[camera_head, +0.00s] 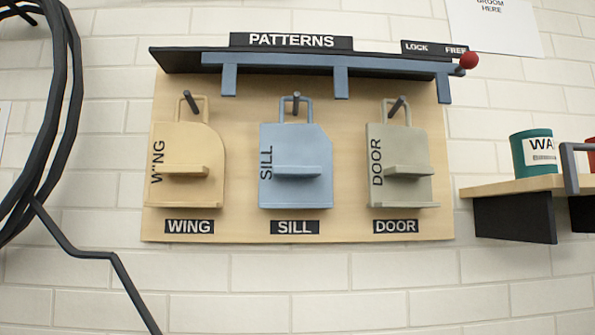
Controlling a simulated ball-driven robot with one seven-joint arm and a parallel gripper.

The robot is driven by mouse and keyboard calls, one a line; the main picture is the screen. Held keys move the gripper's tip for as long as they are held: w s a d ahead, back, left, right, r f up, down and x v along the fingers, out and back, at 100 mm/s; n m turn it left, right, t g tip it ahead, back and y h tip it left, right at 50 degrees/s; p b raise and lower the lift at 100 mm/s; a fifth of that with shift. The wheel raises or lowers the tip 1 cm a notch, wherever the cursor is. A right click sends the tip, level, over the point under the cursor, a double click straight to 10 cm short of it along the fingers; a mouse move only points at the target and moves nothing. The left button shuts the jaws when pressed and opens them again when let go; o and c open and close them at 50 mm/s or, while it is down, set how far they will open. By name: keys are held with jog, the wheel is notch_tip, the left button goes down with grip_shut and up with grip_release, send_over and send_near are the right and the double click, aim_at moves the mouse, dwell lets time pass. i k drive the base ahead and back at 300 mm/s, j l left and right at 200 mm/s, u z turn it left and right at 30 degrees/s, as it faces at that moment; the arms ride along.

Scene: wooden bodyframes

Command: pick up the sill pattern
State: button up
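The sill pattern (294,192) is a light blue flat plate with a cut top right corner, a small ledge across its middle and a loop handle on top. It hangs by the loop from a dark peg (296,102) in the middle of a wooden board (240,225), above a black "SILL" label (295,227). The word SILL runs up its left side. My gripper is not in view.
The tan wing pattern (186,187) hangs left and the grey-green door pattern (401,190) right. A blue bar (330,66) with a red knob (469,60), by LOCK and FREE labels, runs above the pegs. A shelf (530,187) with a teal can (532,151) juts out right. Black hoops (62,90) hang left.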

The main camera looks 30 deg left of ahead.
aim_at(296, 160)
jog(key=i+l+u, duration=0.15)
jog(key=i, duration=0.25)
jog(key=i+l+u, duration=0.2)
jog(key=i, duration=0.25)
jog(key=l, duration=0.1)
